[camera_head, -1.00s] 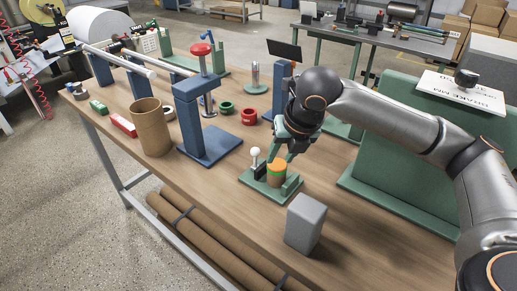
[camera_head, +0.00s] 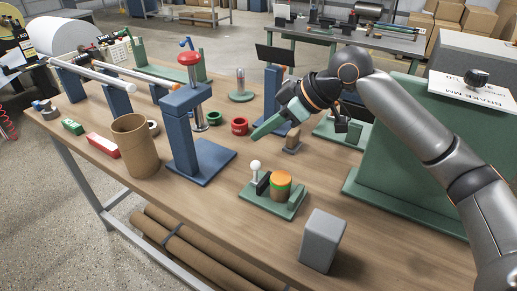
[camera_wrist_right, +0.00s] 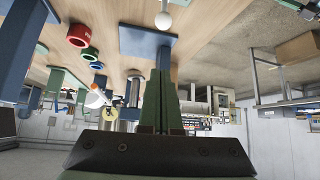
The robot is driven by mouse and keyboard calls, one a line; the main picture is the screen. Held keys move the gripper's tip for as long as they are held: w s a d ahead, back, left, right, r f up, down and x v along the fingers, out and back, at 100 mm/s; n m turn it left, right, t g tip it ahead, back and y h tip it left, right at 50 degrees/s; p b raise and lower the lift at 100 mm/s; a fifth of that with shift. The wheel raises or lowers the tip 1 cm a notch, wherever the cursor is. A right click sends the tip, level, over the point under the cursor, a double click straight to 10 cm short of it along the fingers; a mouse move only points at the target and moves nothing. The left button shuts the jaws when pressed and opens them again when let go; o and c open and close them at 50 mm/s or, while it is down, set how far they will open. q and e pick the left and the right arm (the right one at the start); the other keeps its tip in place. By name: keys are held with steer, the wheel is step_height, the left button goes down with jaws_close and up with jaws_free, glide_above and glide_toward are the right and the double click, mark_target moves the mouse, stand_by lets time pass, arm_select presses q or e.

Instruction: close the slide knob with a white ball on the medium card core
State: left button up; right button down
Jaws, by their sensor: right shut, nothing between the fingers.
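A white ball knob (camera_head: 255,165) stands upright at the left end of a small green base (camera_head: 283,210) near the table's front middle. A dark slide block (camera_head: 264,184) sits between it and the brown card core (camera_head: 281,192), which has an orange and green top. The block looks close to the core; I cannot tell if they touch. My right gripper (camera_head: 256,135) is shut and empty, raised above and behind the knob, its green fingers pointing left. In the right wrist view, the ball (camera_wrist_right: 163,21) lies beyond the shut fingertips. My left gripper is not in view.
A grey block (camera_head: 322,240) stands in front of the base to the right. A blue press stand (camera_head: 200,165) and an open cardboard tube (camera_head: 135,150) stand to the left. A green panel (camera_head: 420,140) rises at right. Red and green rings lie behind.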

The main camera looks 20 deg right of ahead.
mark_target(259, 167)
steer(key=a+f, duration=0.1)
steer(key=f, duration=0.1)
steer(key=w+f, duration=0.1)
steer(key=f, duration=0.2)
steer(key=w+a+f+b, duration=0.1)
steer(key=f, duration=0.2)
steer(key=shift+w+a, duration=0.15)
steer(key=shift+a, duration=0.15)
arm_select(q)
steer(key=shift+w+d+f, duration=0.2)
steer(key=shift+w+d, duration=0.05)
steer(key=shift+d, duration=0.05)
arm_select(e)
steer(key=shift+s+d, duration=0.25)
steer(key=shift+s, duration=0.1)
steer(key=shift+s+d+r+p, duration=0.1)
steer(key=shift+s+d+p, duration=0.25)
steer(key=shift+d, duration=0.05)
steer(key=shift+s+d+p, duration=0.5)
steer(key=shift+s+d, duration=0.05)
steer(key=shift+s, duration=0.25)
steer(key=shift+s+d, duration=0.1)
steer(key=shift+s, duration=0.05)
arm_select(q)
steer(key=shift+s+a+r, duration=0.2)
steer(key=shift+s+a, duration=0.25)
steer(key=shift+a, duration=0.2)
arm_select(e)
steer(key=shift+f, duration=0.25)
